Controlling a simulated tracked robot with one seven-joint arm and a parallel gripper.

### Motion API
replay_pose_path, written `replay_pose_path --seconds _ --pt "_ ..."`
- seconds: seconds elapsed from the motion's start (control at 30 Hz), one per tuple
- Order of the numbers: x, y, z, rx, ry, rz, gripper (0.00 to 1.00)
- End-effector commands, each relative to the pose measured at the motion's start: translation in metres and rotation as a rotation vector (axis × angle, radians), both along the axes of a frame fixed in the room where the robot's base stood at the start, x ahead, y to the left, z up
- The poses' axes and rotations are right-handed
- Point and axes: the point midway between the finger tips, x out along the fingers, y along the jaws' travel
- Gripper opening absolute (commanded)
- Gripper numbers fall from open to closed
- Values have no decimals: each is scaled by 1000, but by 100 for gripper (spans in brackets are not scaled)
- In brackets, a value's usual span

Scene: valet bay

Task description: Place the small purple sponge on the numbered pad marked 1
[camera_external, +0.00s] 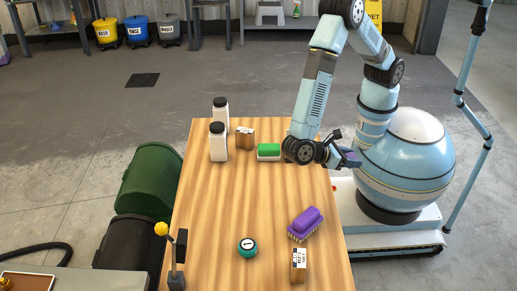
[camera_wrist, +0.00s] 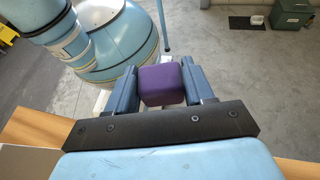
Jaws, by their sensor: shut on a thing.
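My gripper (camera_external: 346,157) is shut on the small purple sponge (camera_external: 354,159), held up beyond the table's right edge, near my base. In the wrist view the purple sponge (camera_wrist: 165,84) sits between the two fingers of my gripper (camera_wrist: 164,88), its squarish face towards the camera. The wooden table (camera_external: 220,210) lies below and to the left in the external view. I cannot make out a pad marked 1; my arm hides part of the table's far right side.
A purple brush (camera_external: 306,222), a teal round tin (camera_external: 248,247) and a small box (camera_external: 299,264) stand on the table's near half. Farther back are white bottles (camera_external: 218,145), another box (camera_external: 245,138) and a green-topped block (camera_external: 268,151). A yellow-knobbed lever (camera_external: 163,230) stands at the left edge.

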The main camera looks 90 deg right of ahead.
Motion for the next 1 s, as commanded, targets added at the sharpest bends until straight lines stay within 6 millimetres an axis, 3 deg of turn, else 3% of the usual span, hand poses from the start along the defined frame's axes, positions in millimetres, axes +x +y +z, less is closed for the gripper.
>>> replay_pose_path --seconds 0.27,0.47,0.7,1.0 --pt "26 56 18 2 -1 -492 24" --pt "59 95 37 0 -1 -841 24" --pt "116 132 62 1 -3 -1243 24" --pt "196 153 91 -1 -2 -1664 24"
